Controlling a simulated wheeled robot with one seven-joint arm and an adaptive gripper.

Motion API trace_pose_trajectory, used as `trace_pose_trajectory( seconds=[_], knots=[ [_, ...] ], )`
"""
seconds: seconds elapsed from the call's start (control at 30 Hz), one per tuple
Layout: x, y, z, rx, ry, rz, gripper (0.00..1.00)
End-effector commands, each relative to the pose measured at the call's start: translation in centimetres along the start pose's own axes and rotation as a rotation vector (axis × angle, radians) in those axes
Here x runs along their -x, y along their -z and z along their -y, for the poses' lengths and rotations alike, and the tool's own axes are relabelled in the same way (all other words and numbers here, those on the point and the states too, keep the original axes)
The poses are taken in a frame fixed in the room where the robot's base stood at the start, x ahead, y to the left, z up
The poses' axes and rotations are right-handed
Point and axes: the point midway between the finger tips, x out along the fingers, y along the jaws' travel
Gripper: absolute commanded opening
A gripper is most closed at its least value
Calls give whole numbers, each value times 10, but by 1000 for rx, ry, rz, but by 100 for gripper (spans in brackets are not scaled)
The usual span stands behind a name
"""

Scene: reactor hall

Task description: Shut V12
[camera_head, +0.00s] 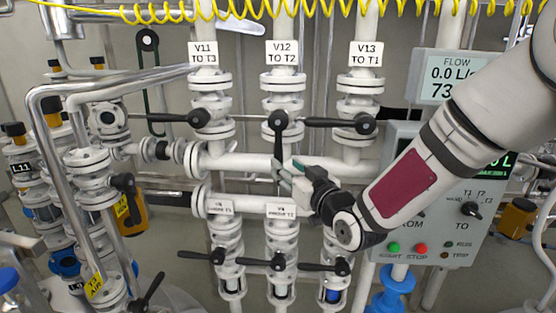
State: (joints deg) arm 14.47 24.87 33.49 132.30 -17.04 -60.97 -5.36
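V12, labelled "V12 TO T2" (281,53), is in the middle of the upper valve row. Its black lever (278,135) hangs straight down, in line with its vertical white pipe. My gripper (284,172) comes in from the right, with its fingertips at the lower end of this lever. Whether the fingers touch or close on the lever cannot be made out; they overlap it in the picture.
V11's lever (180,117) and V13's lever (320,122) lie across their pipes, pointing left; V13's ends close to V12's. Lower valves have black levers (262,263) just below my gripper. The flow panel (446,77) reads 0.0, partly hidden by my arm.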

Motion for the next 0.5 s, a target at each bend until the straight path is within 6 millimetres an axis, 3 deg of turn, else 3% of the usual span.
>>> trace_pose_trajectory(
  seconds=[0.2, 0.5],
  knots=[
    [-37, 0, 1, -1, 1, -1, 39],
    [-55, 0, 0, 0, 0, 1, 39]
  ],
)
